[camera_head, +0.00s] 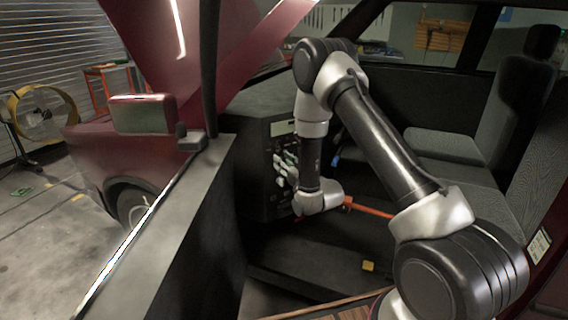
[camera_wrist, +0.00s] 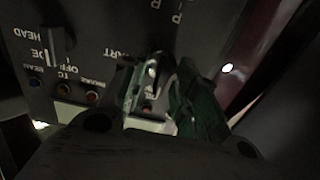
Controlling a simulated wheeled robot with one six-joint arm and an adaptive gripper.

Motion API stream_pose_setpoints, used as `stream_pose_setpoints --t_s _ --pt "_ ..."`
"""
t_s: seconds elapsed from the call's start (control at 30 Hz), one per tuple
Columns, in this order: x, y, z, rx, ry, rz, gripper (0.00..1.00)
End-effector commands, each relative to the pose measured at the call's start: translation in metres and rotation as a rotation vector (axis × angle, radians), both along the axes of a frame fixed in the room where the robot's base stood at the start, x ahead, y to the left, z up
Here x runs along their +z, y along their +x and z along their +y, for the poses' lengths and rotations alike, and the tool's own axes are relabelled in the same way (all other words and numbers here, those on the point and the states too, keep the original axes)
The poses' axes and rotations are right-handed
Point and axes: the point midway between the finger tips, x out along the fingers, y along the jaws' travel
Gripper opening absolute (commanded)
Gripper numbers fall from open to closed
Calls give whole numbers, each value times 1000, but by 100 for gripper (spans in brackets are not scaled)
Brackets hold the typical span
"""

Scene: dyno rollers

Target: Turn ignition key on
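A dark control panel (camera_head: 270,160) with a small pale display faces my gripper (camera_head: 286,168), whose pale fingers reach up to it in the head view. In the wrist view the panel (camera_wrist: 85,35) appears upside down, with lettering such as HEAD, OFF and START. My gripper (camera_wrist: 157,80) has its two greenish, glossy fingers at the panel by the START lettering. A small dark and silver piece (camera_wrist: 154,70), likely the ignition key, shows between the fingers. Shadow and the fingers hide most of it, and I cannot tell whether they touch it.
In the head view the open car door (camera_head: 180,235) stands left, seats (camera_head: 440,150) right. A red bar (camera_head: 370,210) and yellow block (camera_head: 368,266) are below my arm.

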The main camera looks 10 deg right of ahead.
Motion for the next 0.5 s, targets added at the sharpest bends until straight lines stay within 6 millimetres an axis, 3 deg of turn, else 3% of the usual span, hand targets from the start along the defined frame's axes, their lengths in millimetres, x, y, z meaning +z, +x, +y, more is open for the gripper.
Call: stream_pose_setpoints --t_s 0.17,0.33,0.5 --pt "0 0 0 0 0 0 30" --pt "0 0 0 0 0 0 1" --pt "0 0 0 0 0 0 0"
